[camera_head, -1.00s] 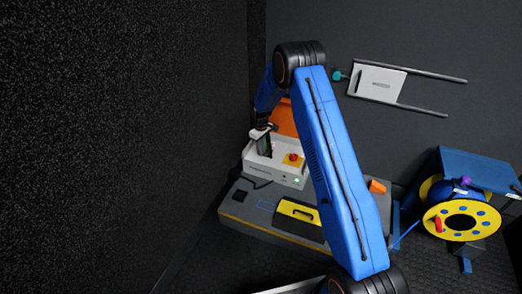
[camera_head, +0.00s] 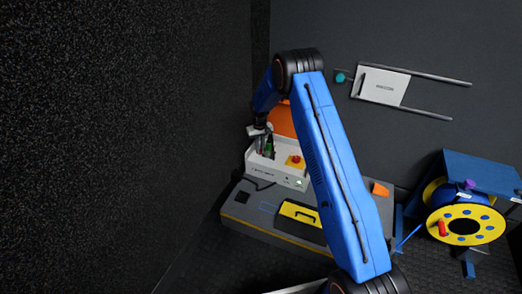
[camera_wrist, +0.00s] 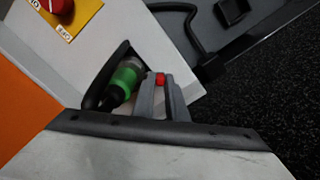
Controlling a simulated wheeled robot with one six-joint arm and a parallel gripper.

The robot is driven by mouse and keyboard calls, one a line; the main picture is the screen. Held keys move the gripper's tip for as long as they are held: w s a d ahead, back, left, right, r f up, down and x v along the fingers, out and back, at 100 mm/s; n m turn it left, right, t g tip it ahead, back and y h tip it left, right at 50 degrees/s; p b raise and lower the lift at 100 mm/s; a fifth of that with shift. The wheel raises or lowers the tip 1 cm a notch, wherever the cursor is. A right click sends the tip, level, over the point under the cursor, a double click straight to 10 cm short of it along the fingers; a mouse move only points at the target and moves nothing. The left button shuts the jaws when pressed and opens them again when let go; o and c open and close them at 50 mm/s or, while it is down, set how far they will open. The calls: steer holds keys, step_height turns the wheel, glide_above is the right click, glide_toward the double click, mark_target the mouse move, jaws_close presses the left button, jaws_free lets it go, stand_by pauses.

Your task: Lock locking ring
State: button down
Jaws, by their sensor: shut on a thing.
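My gripper (camera_wrist: 160,84) shows in the wrist view as two grey fingers, close together on a small red piece (camera_wrist: 160,79). The red piece may be a tab of the locking ring; the fingers hide most of it. Just left of the fingers, a green and black cylinder (camera_wrist: 127,79) sits in a dark-edged recess of the white box (camera_wrist: 150,48). I cannot tell which part of it is the ring. In the head view my gripper (camera_head: 259,131) is small, over the left part of the white box (camera_head: 262,171).
A red button on a yellow plate (camera_head: 295,161) is on the white box. An orange panel (camera_head: 283,120) stands behind it. A yellow-topped case (camera_head: 299,213) lies in front. A yellow and blue cable reel (camera_head: 466,225) stands right. A dark wall (camera_head: 130,130) is close on the left.

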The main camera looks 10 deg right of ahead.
steer(key=shift+w+a+m, duration=0.1)
steer(key=shift+w+m, duration=0.15)
steer(key=shift+m, duration=0.15)
steer(key=c, duration=2)
jaws_free()
steer(key=shift+c, duration=0.2)
steer(key=shift+r, duration=0.1)
step_height(320, 180, up, 17)
steer(key=shift+r, duration=0.15)
steer(key=shift+s+r, duration=0.1)
